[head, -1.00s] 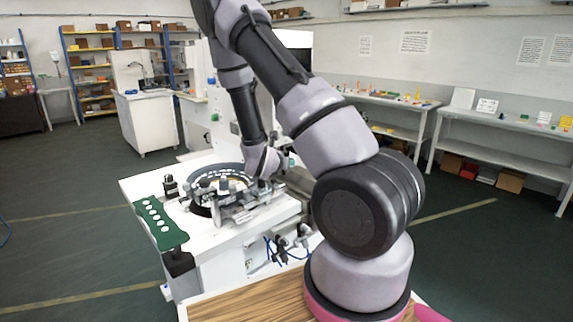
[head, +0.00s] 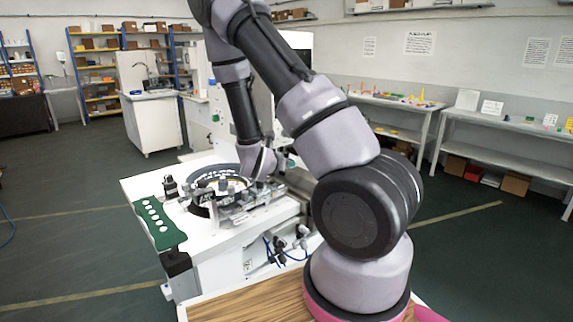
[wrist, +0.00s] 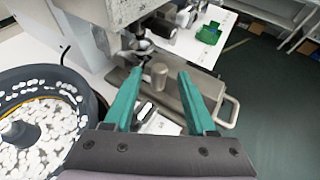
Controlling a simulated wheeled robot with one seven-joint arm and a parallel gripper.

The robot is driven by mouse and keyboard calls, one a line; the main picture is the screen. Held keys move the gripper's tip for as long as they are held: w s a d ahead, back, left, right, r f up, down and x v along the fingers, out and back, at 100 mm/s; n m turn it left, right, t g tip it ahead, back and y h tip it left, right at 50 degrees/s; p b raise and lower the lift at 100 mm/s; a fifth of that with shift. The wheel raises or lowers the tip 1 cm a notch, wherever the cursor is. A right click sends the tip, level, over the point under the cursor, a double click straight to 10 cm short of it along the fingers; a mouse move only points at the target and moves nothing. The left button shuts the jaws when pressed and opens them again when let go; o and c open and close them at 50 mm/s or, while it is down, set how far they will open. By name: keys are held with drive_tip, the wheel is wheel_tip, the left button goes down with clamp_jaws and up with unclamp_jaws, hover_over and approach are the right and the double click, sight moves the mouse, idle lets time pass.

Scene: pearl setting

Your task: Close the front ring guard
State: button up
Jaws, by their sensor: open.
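In the wrist view my gripper (wrist: 160,72) is open, its two teal fingers apart and empty. A grey metal plate (wrist: 199,90) with a bar handle (wrist: 231,110) on its right side lies beyond and between the fingers; it looks like the front ring guard, but I cannot be sure. A grey rounded knob (wrist: 157,76) on it shows between the fingertips. I cannot tell whether the fingers touch it. In the head view the wrist end of my arm is over the white machine table (head: 225,245), and the fingers are hidden.
A dark round bowl (wrist: 40,75) full of white pieces is left of my gripper. A green block (wrist: 208,33) is at the back. Dark floor (wrist: 270,85) is free on the right.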

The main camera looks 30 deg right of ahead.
drive_tip(key=v, duration=0.7)
